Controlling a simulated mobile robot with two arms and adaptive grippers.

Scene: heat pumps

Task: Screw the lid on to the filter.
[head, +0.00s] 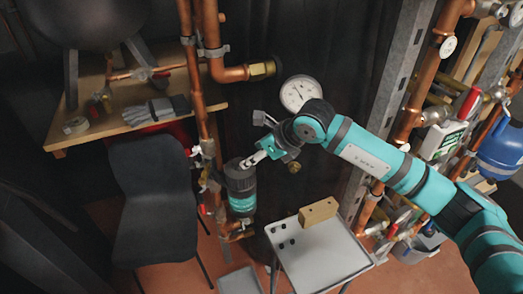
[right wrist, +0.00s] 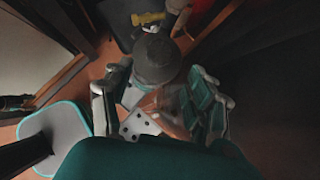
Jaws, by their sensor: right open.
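The filter (head: 242,203) is an upright cylinder with a teal band, beside the copper pipes in the middle of the head view. The dark grey lid (head: 239,175) appears at its top; I cannot tell whether it is seated or threaded. In the right wrist view the rounded lid (right wrist: 158,60) lies just beyond and between my fingertips. My right gripper (head: 258,157) is open, close to the top of the lid, with its fingers (right wrist: 160,92) apart. I cannot tell whether a finger touches the lid. My left gripper is in neither view.
A grey tray table (head: 335,262) with a wooden block (head: 318,212) and several small black pieces stands at lower right of the filter. A dark chair (head: 155,200) is at left. Copper pipes (head: 200,105) rise behind the filter. A gauge (head: 299,92) is near my right wrist.

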